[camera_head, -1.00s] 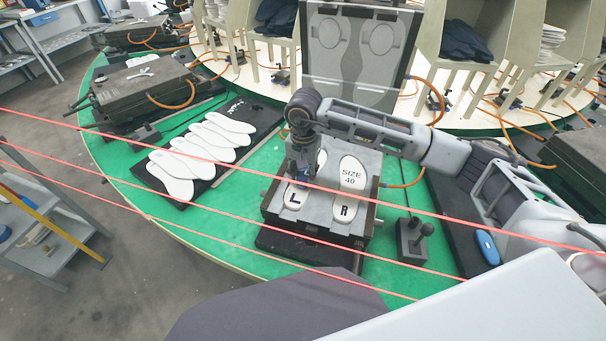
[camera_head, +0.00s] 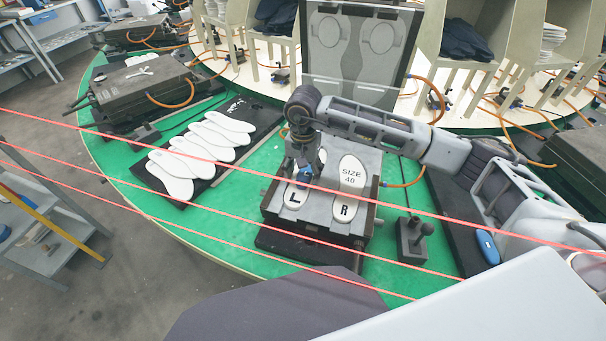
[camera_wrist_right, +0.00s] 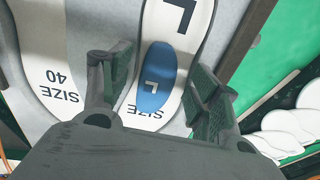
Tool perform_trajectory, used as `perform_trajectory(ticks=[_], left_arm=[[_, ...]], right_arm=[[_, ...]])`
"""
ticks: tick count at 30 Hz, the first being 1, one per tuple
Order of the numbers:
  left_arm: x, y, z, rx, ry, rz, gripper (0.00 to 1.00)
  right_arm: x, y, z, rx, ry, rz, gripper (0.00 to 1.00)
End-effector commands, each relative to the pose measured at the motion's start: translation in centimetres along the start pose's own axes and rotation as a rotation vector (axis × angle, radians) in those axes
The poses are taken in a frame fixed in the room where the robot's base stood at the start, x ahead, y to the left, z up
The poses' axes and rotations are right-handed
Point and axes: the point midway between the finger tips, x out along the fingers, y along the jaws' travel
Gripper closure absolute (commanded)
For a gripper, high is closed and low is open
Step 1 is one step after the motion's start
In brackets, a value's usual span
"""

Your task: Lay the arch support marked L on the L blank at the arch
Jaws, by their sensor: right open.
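The L blank (camera_head: 294,197) is a white insole lying on the left half of the grey mould block; its L also shows in the right wrist view (camera_wrist_right: 181,14). The blue arch support marked L (camera_wrist_right: 152,90) lies on that blank's middle, towards the edge facing the R blank; it shows partly in the head view (camera_head: 304,182). My right gripper (camera_head: 304,171) is right above it. In the right wrist view its fingers (camera_wrist_right: 158,88) stand open, one on each side of the support and apart from it. My left gripper is out of view.
The R blank (camera_head: 350,180), marked SIZE 40, lies beside the L blank. Another blue support (camera_head: 487,246) lies on a dark strip at the right. A lever box (camera_head: 412,240) stands between. Several white insoles (camera_head: 205,150) lie on a black board at left.

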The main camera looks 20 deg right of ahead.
Motion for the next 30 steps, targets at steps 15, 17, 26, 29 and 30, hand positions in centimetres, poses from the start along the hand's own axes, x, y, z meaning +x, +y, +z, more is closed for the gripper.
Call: perform_trajectory(ticks=[15, 17, 26, 29, 30], left_arm=[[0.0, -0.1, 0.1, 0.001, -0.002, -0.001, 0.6], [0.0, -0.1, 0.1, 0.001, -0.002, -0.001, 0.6], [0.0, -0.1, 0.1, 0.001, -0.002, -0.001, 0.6], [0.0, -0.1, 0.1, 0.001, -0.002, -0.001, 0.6], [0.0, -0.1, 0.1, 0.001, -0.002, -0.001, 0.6]], right_arm=[[-6.9, 0.0, -0.1, 0.001, 0.003, -0.003, 0.38], [-7.8, 0.0, -0.1, 0.001, 0.003, -0.003, 0.38], [-10.8, 0.1, -0.1, 0.001, 0.002, -0.001, 0.38], [-11.2, 0.1, 0.0, 0.0, 0.001, 0.0, 0.38], [-11.2, 0.1, 0.0, 0.0, 0.001, 0.0, 0.38]])
